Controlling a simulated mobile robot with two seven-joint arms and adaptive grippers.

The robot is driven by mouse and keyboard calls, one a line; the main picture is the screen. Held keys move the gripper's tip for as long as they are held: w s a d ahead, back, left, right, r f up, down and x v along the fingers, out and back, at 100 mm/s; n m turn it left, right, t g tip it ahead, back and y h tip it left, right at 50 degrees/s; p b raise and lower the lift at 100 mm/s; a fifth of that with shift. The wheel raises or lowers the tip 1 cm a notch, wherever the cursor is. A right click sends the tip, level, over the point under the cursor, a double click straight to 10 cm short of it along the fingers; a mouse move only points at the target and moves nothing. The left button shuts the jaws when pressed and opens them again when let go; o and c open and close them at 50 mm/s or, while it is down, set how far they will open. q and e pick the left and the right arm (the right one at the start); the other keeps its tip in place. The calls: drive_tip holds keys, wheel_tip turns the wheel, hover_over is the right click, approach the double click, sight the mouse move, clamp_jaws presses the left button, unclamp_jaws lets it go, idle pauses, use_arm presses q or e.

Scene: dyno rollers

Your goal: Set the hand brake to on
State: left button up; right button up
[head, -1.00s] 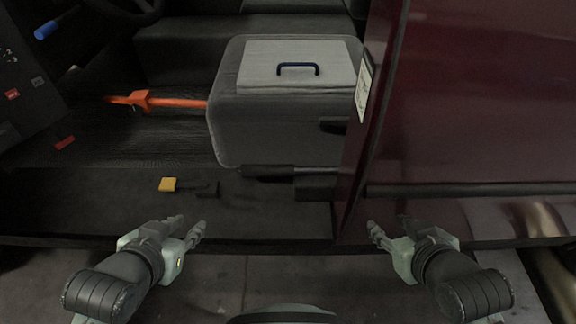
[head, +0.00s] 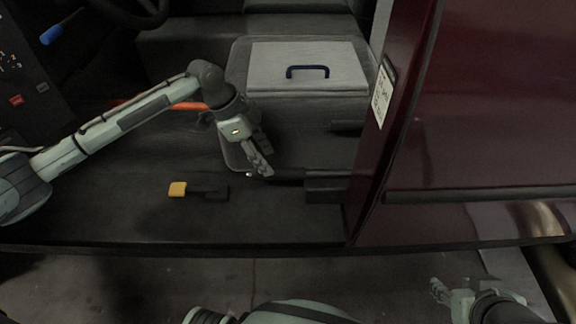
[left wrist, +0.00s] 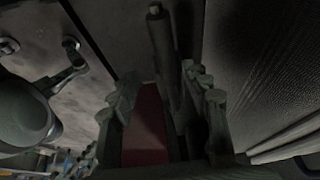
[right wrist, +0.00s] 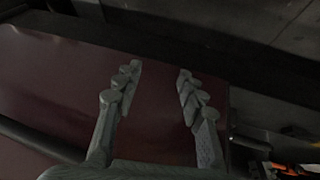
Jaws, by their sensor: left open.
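A dark lever with a cylindrical grip (head: 290,174), likely the hand brake, lies roughly level beside the seat base in the head view. In the left wrist view the lever (left wrist: 162,40) runs into the gap between the finger tips. My left gripper (head: 262,166) is at the lever's left end, fingers pointing down. In the left wrist view the gripper (left wrist: 160,110) is open with fingers apart on both sides of the lever; I cannot tell whether they touch it. My right gripper (head: 440,293) is low at the right; its fingers (right wrist: 155,90) are apart and empty.
A yellow-tipped small lever (head: 178,189) lies on the cab floor left of the gripper. An orange bar (head: 150,101) is partly hidden by my left arm. The maroon door panel (head: 480,100) bounds the right.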

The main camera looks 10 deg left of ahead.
sight(275, 170)
use_arm(q)
drive_tip(key=shift+w+a+r, duration=0.35)
drive_tip(key=shift+a+r, duration=0.05)
drive_tip(key=shift+a, duration=0.05)
drive_tip(key=b+x, duration=0.1)
drive_tip(key=x, duration=0.5)
drive_tip(key=shift+d+f, duration=0.1)
drive_tip(key=shift+f, duration=0.15)
drive_tip(key=shift+w+d+f, duration=0.1)
drive_tip(key=shift+d+f, duration=0.15)
drive_tip(key=shift+f, duration=0.25)
use_arm(e)
drive_tip(key=shift+w+a+r+t+y, duration=0.2)
drive_tip(key=shift+w+a+r+t, duration=0.25)
drive_tip(key=shift+w+a, duration=0.2)
drive_tip(key=shift+w+a+r+t+y, duration=0.2)
drive_tip(key=shift+w+a+r+t, duration=0.2)
drive_tip(key=shift+w+a, duration=0.15)
drive_tip(key=shift+w+a+r+t+y, duration=0.2)
drive_tip(key=shift+w+a+r+t, duration=0.15)
drive_tip(key=shift+w+a+t, duration=0.25)
drive_tip(key=shift+w+g, duration=0.1)
drive_tip(key=shift+g, duration=0.15)
use_arm(q)
clamp_jaws()
use_arm(e)
drive_tip(key=shift+d, duration=0.1)
